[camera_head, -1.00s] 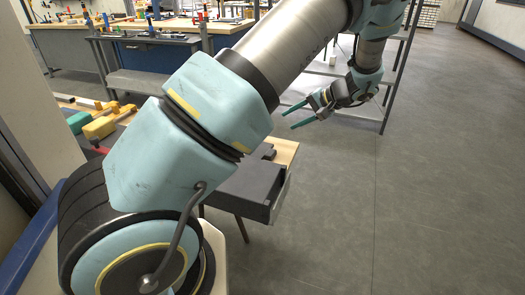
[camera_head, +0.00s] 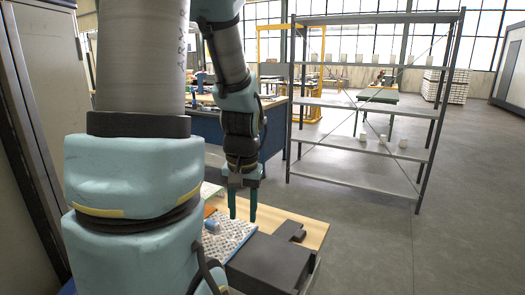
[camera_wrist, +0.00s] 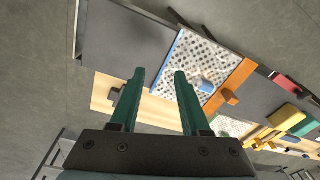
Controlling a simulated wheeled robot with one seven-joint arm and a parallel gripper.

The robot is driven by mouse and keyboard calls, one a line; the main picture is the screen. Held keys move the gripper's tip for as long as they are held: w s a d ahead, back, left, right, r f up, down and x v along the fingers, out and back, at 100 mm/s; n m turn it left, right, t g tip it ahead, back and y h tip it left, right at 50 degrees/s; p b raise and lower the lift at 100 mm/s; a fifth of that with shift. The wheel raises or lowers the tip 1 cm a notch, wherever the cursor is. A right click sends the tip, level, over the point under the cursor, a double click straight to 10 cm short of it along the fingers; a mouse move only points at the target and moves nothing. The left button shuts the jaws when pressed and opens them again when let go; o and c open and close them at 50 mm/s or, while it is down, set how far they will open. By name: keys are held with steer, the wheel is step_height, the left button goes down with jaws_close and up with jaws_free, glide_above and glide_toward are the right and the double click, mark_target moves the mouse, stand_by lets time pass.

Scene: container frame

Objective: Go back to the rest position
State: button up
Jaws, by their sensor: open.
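My gripper (camera_head: 242,202) hangs with its two green fingers pointing down, above the workbench in the head view. Its fingers are apart with nothing between them. In the wrist view my gripper (camera_wrist: 155,80) also shows open and empty, over the light wooden bench top (camera_wrist: 160,112). My arm rises at the left of the head view and bends down to the gripper.
A dark grey box (camera_head: 268,262) and a perforated light panel (camera_head: 228,238) lie on the bench below. The wrist view shows an orange strip (camera_wrist: 228,88) and yellow tools (camera_wrist: 285,118). A metal shelf rack (camera_head: 372,150) stands behind; floor at right is clear.

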steer(key=shift+s+a+r+n+t+h, duration=0.2)
steer(key=shift+s+a, duration=0.35)
steer(key=shift+s, duration=0.2)
steer(key=shift+s+a+r+n+t+h, duration=0.1)
steer(key=shift+s+a+n, duration=0.1)
steer(key=shift+s+a, duration=0.4)
steer(key=shift+d, duration=0.1)
